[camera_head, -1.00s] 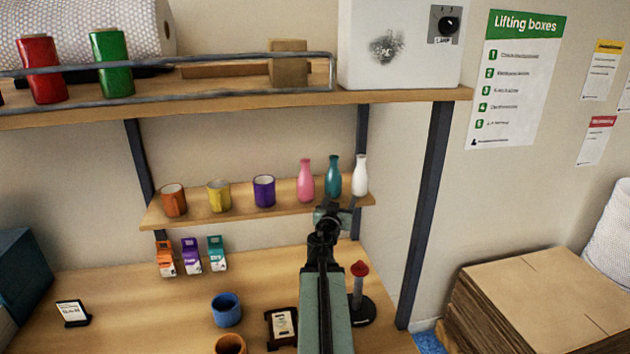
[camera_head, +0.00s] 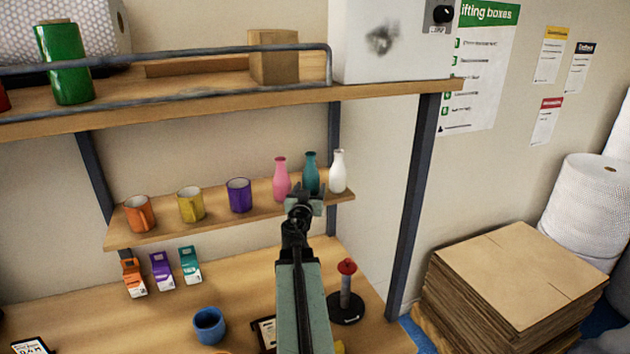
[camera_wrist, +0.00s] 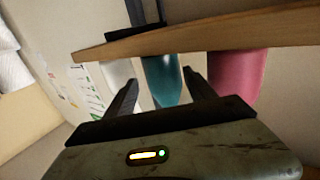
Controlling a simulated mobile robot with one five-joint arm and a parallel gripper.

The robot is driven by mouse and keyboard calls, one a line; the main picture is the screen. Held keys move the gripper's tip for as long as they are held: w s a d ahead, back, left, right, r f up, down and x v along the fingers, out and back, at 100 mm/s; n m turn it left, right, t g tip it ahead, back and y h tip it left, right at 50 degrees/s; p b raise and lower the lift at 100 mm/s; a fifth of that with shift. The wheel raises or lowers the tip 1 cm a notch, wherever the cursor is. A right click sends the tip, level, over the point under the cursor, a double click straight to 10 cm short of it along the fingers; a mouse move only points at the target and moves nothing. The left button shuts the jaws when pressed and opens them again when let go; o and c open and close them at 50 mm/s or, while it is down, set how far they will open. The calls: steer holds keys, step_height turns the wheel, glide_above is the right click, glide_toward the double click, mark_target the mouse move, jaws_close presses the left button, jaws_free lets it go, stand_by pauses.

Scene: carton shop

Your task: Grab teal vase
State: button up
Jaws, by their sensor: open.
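The teal vase (camera_head: 311,172) stands on the small wooden shelf (camera_head: 160,232) between the pink vase (camera_head: 281,180) and the white vase (camera_head: 338,172). My gripper (camera_head: 304,197) is in front of it and hides its lower part. In the wrist view the picture is turned over, and the teal vase (camera_wrist: 164,80) shows between the two open fingers of my gripper (camera_wrist: 160,78). The fingers are apart, with no clear contact on it. The white vase (camera_wrist: 118,73) and the pink vase (camera_wrist: 237,72) lie outside the fingers.
The purple mug (camera_head: 239,195), yellow mug (camera_head: 191,204) and orange mug (camera_head: 140,213) stand left along the same shelf. An upper shelf (camera_head: 390,90) runs above the vases. A dark post (camera_head: 412,200) rises at right. A red-topped spindle (camera_head: 346,290) stands on the bench below.

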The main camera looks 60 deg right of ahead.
mark_target(311, 181)
steer(key=shift+d, duration=0.3)
steer(key=x, duration=0.4)
steer(key=shift+w+d, duration=0.25)
steer(key=shift+w, duration=0.15)
steer(key=shift+a, duration=0.2)
steer(key=c, duration=1.3)
step_height(311, 181, up, 18)
steer(key=p, duration=1.8)
steer(key=shift+f, duration=0.1)
